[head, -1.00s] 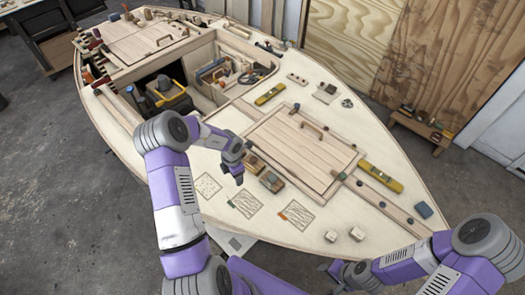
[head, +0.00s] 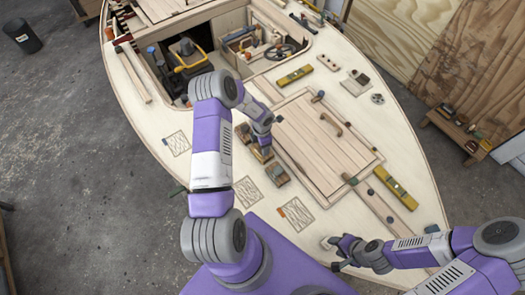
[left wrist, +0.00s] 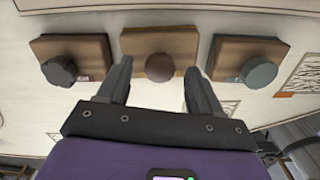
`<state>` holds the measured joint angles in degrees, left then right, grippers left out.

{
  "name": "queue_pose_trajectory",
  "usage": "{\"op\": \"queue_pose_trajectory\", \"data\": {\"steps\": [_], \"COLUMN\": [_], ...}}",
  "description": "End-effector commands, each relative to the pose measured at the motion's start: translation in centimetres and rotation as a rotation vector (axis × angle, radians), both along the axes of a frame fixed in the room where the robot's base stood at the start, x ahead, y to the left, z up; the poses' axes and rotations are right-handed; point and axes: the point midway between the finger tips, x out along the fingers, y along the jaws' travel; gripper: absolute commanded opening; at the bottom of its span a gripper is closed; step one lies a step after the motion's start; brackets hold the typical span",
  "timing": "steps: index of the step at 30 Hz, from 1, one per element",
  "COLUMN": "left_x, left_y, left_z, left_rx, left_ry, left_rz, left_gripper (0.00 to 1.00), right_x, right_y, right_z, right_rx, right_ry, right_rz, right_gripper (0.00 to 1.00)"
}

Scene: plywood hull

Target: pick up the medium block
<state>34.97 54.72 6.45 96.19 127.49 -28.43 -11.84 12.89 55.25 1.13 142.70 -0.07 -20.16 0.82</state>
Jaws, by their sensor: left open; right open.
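Three wooden blocks with round knobs stand in a row on the pale deck. The left wrist view shows a block with a dark knob (left wrist: 60,58), a middle block with a brown knob (left wrist: 185,42) and a block with a grey-green knob (left wrist: 244,55). They look alike in size, so I cannot tell by size which is medium. My left gripper (left wrist: 158,78) is open and empty, its fingers pointing toward the middle block, with the brown knob between them in the picture. In the head view the middle block (head: 261,154) is partly under my left gripper (head: 266,143). My right gripper (head: 336,256) is open near the deck's edge.
A slatted hatch with a handle (head: 320,150) lies right of the blocks. Yellow levels (head: 295,76) lie on the deck. Square patterned patches (head: 248,192) lie left of and below the blocks. An open cockpit (head: 185,65) is behind.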

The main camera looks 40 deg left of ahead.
Motion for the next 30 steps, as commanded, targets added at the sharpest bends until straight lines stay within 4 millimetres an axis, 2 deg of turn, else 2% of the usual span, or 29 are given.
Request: {"op": "queue_pose_trajectory", "data": {"steps": [3,10,22,23,30], "left_x": [-0.01,-0.01,0.00,0.00,0.03], "left_y": [0.03,0.04,0.04,0.04,0.05], "left_z": [-0.81,-0.85,-0.81,-0.81,-0.78], "left_rx": [0.001,0.001,0.001,0.001,0.001], "left_ry": [0.000,0.000,0.000,0.000,-0.002], "left_rz": [0.000,0.000,0.000,0.000,0.000], "left_gripper": [0.65,0.64,0.02,0.00,0.00], "right_x": [0.00,0.00,-0.01,-0.01,-0.01], "right_y": [0.01,0.01,0.01,0.01,0.01], "right_z": [0.01,0.01,0.01,0.01,0.01], "right_rx": [0.000,0.000,0.000,0.000,0.000], "right_ry": [0.000,0.000,0.000,0.000,0.000], "right_rz": [0.000,0.000,0.000,0.000,0.000], "right_gripper": [0.43,0.43,0.43,0.43,0.43]}}
